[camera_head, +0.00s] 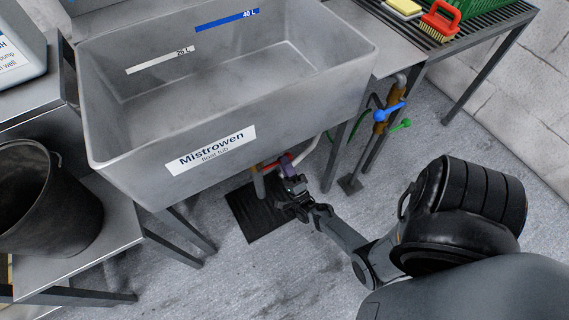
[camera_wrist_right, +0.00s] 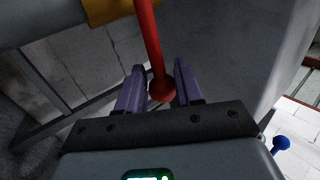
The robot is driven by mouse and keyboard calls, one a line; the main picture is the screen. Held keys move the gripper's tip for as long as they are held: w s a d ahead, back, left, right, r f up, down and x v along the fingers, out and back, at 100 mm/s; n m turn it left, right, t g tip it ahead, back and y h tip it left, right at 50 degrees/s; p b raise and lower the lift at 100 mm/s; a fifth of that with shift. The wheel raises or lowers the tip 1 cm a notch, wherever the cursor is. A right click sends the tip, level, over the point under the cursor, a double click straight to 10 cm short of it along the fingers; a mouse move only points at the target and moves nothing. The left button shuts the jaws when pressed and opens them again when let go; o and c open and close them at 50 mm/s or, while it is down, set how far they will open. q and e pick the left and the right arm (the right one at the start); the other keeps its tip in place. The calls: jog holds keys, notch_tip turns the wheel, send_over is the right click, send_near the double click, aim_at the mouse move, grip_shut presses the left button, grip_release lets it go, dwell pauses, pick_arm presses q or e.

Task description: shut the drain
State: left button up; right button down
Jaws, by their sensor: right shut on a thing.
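The grey float tub (camera_head: 225,115), labelled Mistrowen, stands on a metal frame. Under its front edge is the drain pipe (camera_head: 259,186) with a red lever (camera_head: 271,165). In the right wrist view the red lever (camera_wrist_right: 149,40) runs down from a brass-coloured fitting (camera_wrist_right: 108,9) and ends in a red ball. My right gripper (camera_head: 289,168) is at the lever, below the tub. In the wrist view its purple fingers (camera_wrist_right: 160,84) stand on either side of the ball end, shut on the lever. My left gripper is out of view.
A dark mat or grate (camera_head: 262,212) lies on the floor below the drain. Taps with a blue handle (camera_head: 389,112) and a green handle (camera_head: 401,125) are right of the tub. A black bucket (camera_head: 48,205) stands at left. A red brush (camera_head: 441,20) lies on the rack.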

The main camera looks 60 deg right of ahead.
jog(key=c, duration=1)
grip_release()
jog(key=shift+f, duration=0.15)
jog(key=shift+o, duration=1.2)
jog(key=shift+d, duration=0.1)
jog(key=v, duration=1)
jog(key=shift+s, duration=0.35)
jog(key=shift+f, duration=0.15)
